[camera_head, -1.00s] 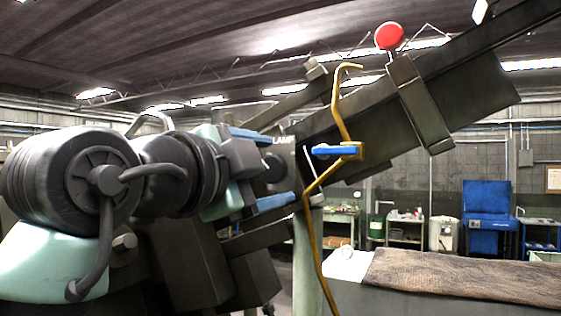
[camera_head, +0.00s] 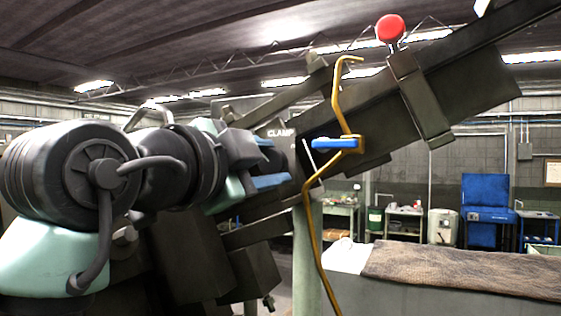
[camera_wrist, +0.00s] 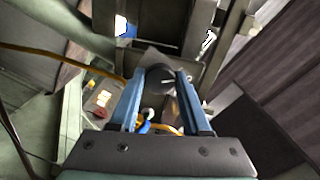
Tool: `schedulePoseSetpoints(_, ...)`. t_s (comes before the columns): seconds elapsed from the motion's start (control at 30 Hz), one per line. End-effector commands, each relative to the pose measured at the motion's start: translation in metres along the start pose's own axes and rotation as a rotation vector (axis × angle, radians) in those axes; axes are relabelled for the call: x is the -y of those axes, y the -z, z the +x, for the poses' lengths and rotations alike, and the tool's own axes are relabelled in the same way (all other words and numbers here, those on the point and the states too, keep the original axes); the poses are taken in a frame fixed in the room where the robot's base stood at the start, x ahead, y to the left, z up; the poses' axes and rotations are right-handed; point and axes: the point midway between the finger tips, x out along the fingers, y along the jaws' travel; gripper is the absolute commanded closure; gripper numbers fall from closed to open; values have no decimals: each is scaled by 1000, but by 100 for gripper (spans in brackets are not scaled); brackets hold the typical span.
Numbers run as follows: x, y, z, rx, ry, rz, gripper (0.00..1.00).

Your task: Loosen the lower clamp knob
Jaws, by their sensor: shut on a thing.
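The dark round clamp knob (camera_wrist: 160,76) shows between the tips of my blue fingers in the wrist view. A pale line marks its face. My gripper (camera_wrist: 166,78) is shut on it, one finger on each side. In the head view my gripper (camera_head: 275,163) is against the machine's dark slanted body, just below a white "CLAMP" label (camera_head: 281,133). The knob is mostly hidden there by the fingers and wrist. I cannot read any further lettering beside it.
A bent yellow rod (camera_head: 311,225) with a blue handle (camera_head: 334,144) stands close right of my gripper. A red ball (camera_head: 390,28) tops a lever on the slanted beam (camera_head: 470,75). A bench with a brown cloth (camera_head: 465,273) lies lower right.

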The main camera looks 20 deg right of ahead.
Motion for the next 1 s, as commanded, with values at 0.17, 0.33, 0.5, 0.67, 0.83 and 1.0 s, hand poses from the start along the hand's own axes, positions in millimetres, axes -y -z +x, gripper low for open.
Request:
schedulePoseSetpoints(0.17,0,0,0,0,0,0,100)
schedulePoseSetpoints(0.33,-1,-1,0,1,0,70,100)
schedulePoseSetpoints(0.5,-1,-2,0,2,1,306,100)
schedulePoseSetpoints(0.67,-1,0,0,0,0,457,100)
schedulePoseSetpoints(0.83,0,-1,0,1,0,542,100)
schedulePoseSetpoints(1.0,-1,-1,0,1,0,768,100)
